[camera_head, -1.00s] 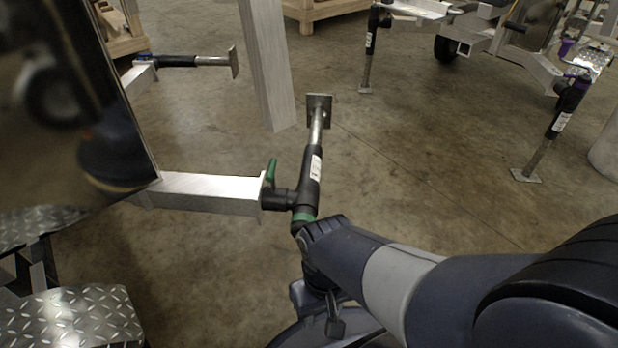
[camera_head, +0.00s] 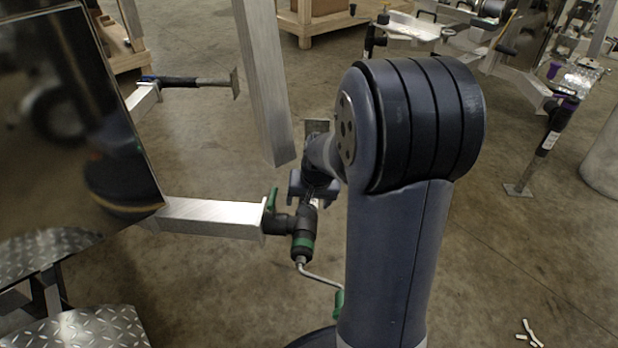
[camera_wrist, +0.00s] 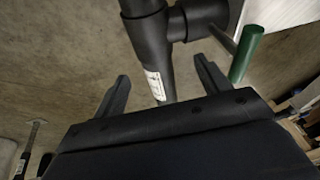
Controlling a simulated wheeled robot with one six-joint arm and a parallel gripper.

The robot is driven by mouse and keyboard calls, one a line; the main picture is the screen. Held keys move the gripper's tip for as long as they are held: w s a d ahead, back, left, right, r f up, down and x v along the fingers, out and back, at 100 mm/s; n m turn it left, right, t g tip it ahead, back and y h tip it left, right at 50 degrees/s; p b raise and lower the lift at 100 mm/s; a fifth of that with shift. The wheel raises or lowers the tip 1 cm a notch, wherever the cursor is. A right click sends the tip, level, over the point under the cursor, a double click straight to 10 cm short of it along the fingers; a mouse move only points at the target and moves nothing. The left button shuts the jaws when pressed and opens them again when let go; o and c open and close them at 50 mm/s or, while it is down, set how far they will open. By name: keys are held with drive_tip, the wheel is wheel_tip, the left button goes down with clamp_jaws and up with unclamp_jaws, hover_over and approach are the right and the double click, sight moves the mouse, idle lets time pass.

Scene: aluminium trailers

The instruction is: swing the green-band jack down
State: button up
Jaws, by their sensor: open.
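The green-band jack (camera_head: 303,222) is a black tube with a green band (camera_head: 302,243), mounted on the end of a square aluminium beam (camera_head: 212,217). It lies swung out sideways, with its foot plate (camera_head: 317,126) at the far end, partly behind my arm. Its crank with a green grip (camera_head: 339,301) hangs at the near end. A green handle (camera_head: 271,200) stands at its pivot and also shows in the wrist view (camera_wrist: 246,54). My gripper (camera_head: 314,188) is open over the tube. In the wrist view the labelled tube (camera_wrist: 155,62) runs between the open fingers, without visible contact.
A dark shiny trailer panel (camera_head: 75,120) stands at left above diamond-plate steps (camera_head: 75,328). A blue-band jack (camera_head: 180,81) lies behind it. An aluminium post (camera_head: 262,80) rises just beyond the jack. A purple-topped jack (camera_head: 545,145) stands at right. The floor right of my arm is mostly open.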

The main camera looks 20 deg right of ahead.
drive_tip(key=shift+m+t, duration=0.6)
drive_tip(key=shift+m, duration=0.1)
drive_tip(key=w+d, duration=0.1)
drive_tip(key=w, duration=0.1)
drive_tip(key=w+d+r, duration=0.1)
drive_tip(key=w+d, duration=0.1)
drive_tip(key=w+d+p, duration=0.1)
drive_tip(key=w+d, duration=0.1)
drive_tip(key=shift+w+r, duration=0.1)
drive_tip(key=shift+r, duration=0.05)
drive_tip(key=shift+w+d+h, duration=0.15)
drive_tip(key=shift+w+h, duration=0.05)
drive_tip(key=shift+h, duration=0.1)
drive_tip(key=b+x, duration=0.4)
drive_tip(key=x, duration=0.7)
drive_tip(key=shift+r, duration=0.1)
drive_tip(key=shift+c, duration=0.3)
drive_tip(key=shift+s, duration=0.1)
drive_tip(key=c, duration=1.3)
